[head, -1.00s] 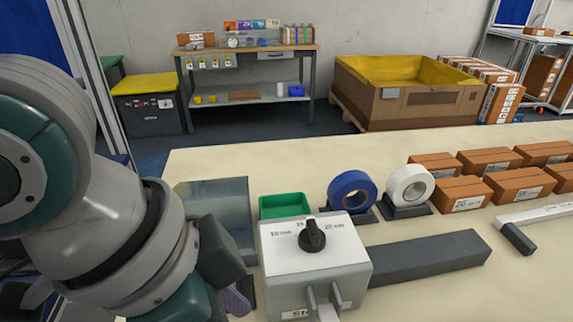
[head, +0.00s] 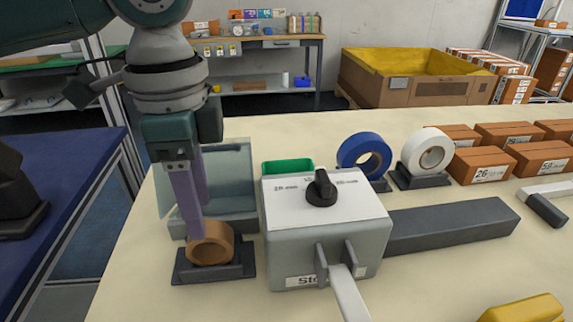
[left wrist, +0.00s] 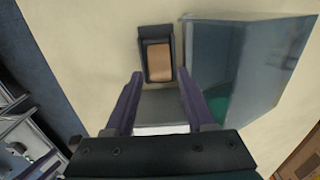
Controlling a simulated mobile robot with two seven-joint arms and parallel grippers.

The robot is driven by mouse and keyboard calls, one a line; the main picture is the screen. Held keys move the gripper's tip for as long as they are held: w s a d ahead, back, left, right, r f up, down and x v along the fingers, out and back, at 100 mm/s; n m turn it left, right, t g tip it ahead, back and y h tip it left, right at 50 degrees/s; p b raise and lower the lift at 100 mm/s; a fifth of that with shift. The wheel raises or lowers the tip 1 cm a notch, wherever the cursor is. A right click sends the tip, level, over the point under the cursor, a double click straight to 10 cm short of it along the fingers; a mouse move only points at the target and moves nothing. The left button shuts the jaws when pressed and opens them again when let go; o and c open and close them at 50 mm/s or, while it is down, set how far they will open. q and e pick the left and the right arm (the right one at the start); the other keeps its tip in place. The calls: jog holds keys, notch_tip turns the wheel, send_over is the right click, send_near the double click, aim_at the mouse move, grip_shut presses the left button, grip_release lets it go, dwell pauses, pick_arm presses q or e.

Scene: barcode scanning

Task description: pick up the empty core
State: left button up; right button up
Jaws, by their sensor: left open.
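The empty core (head: 210,246) is a brown cardboard ring. It stands upright in a dark holder (head: 216,276) at the table's near left, and both core (left wrist: 158,60) and holder show in the left wrist view. My left gripper (head: 192,234) hangs above with its purple fingers pointing down, the tips close to the core's upper edge. In the left wrist view the gripper (left wrist: 161,76) is open, its fingertips spread wider than the core, which lies just beyond them. I cannot tell whether they touch it. My right gripper is not in view.
A grey machine with a black dial (head: 320,190) stands right of the core. A grey translucent bin (head: 232,180) is behind the gripper, beside a green tray (head: 287,166). Blue tape (head: 346,150), white tape (head: 412,148) and brown boxes (head: 484,170) stand farther right.

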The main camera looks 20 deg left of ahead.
aim_at(207, 228)
pick_arm(q)
notch_tip(207, 228, down, 5)
jog(key=shift+d+f+b, duration=0.15)
jog(key=shift+f+b, duration=0.05)
jog(key=shift+b, duration=0.15)
jog(key=shift+c, duration=0.3)
grip_shut()
